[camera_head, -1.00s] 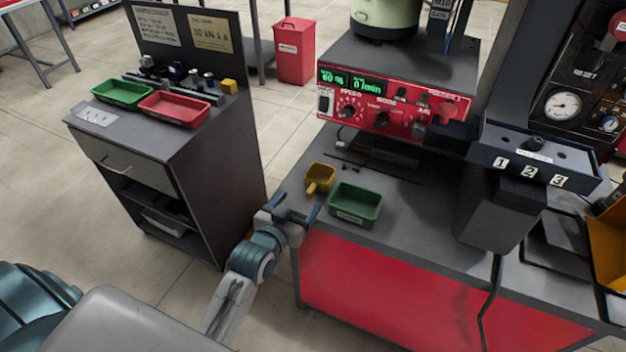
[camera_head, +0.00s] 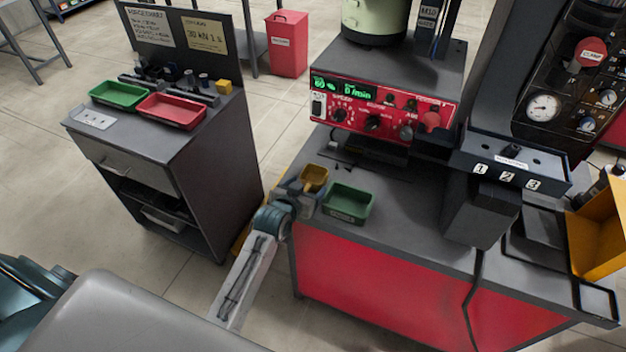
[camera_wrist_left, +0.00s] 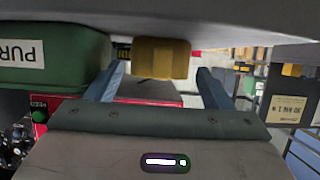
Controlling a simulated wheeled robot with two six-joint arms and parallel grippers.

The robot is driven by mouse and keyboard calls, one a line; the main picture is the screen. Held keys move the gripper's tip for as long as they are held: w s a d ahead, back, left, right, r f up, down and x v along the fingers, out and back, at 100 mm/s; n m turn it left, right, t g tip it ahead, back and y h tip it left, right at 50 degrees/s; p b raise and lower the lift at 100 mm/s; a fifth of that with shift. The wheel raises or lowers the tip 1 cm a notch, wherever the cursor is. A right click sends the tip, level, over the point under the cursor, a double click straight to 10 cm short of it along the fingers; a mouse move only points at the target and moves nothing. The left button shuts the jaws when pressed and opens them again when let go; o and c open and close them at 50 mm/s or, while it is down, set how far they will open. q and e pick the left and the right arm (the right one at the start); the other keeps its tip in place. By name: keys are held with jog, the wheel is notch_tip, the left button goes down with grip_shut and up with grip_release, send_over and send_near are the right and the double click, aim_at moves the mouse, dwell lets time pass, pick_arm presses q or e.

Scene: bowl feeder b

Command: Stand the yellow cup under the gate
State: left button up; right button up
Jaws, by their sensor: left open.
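The yellow cup (camera_head: 315,175) stands on the dark bench top near its left edge, left of a green tray (camera_head: 348,215). My left gripper (camera_head: 304,188) has its tips at the near side of the cup and hides part of it. In the left wrist view, the cup (camera_wrist_left: 161,58) shows ahead of and between the two spread fingers of my left gripper (camera_wrist_left: 160,72), with gaps on both sides. I cannot make out which part is the gate. My right gripper is out of view.
The green tray (camera_wrist_left: 50,60) is close beside one finger in the left wrist view. A red control panel (camera_head: 380,108) stands behind the cup. A side cabinet (camera_head: 180,150) holds green and red trays. A dark block (camera_head: 482,215) stands at right.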

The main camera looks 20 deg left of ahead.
pick_arm(q)
jog(key=shift+x, duration=1.15)
jog(key=shift+r, duration=0.15)
jog(key=c, duration=1.1)
